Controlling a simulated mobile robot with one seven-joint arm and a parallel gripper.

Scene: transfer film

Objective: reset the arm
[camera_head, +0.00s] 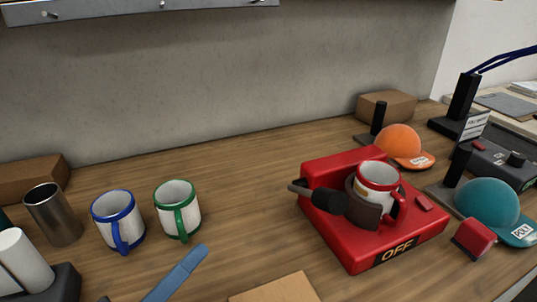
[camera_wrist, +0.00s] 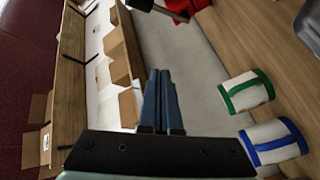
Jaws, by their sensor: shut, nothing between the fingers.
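My gripper (camera_wrist: 160,72) is shut, its two blue fingers together with nothing between them. In the head view the blue fingers (camera_head: 180,270) reach in from the bottom edge, left of centre. They are in front of a white mug with green trim (camera_head: 177,210) and a white mug with blue trim (camera_head: 118,220), both upright on the table. The wrist view shows the green-trimmed mug (camera_wrist: 246,92) and the blue-trimmed mug (camera_wrist: 272,142) to the right of the fingers.
A red press (camera_head: 345,250) marked OFF holds a red-trimmed mug (camera_head: 378,175) in its dark band. Orange (camera_head: 399,141) and teal (camera_head: 486,203) caps stand at right. A metal tumbler (camera_head: 54,215) stands at left. The table between mugs and press is clear.

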